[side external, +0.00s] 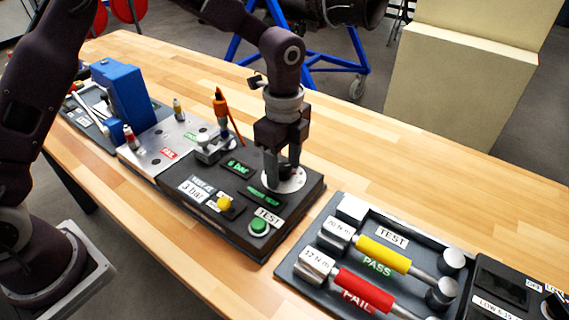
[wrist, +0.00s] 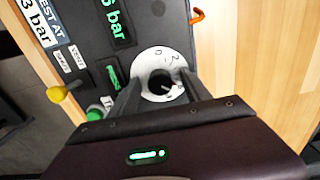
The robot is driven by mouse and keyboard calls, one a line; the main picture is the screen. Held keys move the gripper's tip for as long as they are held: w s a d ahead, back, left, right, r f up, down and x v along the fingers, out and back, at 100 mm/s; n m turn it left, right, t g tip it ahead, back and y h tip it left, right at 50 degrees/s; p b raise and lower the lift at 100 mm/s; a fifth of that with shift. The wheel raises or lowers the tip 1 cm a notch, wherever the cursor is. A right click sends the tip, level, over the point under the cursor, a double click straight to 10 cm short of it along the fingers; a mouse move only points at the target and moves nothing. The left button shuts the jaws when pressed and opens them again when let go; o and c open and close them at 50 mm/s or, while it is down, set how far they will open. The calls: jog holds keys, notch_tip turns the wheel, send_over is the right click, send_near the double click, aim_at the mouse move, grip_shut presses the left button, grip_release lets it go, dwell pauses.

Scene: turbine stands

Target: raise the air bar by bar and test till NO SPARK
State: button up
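The dark test box (side external: 180,208) carries a white dial (side external: 290,180) with a black knob (wrist: 160,84), also seen from above in the wrist view. My gripper (wrist: 160,80) is lowered over the dial, its fingers apart on either side of the knob, with white dial face showing between. A label (side external: 196,190) reads 3 bar. A yellow-knobbed lever (side external: 224,202) and a green TEST button (side external: 258,226) sit at the near side.
A tray with yellow (side external: 383,254) and red (side external: 362,290) handled tools lies right. The wooden bench behind the box is clear.

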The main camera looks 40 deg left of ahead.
aim_at(284, 166)
jog(key=shift+o, duration=0.7)
jog(key=shift+r, duration=2.5)
jog(key=s+a+r+n+t, duration=0.3)
jog(key=s+a+r+n, duration=0.6)
jog(key=s+r, duration=0.4)
jog(key=s+a+n+t, duration=0.2)
jog(key=s+a+n, duration=0.1)
jog(key=s+n, duration=0.6)
jog(key=s+f, duration=0.1)
jog(key=s, duration=0.3)
jog(key=shift+t, duration=0.3)
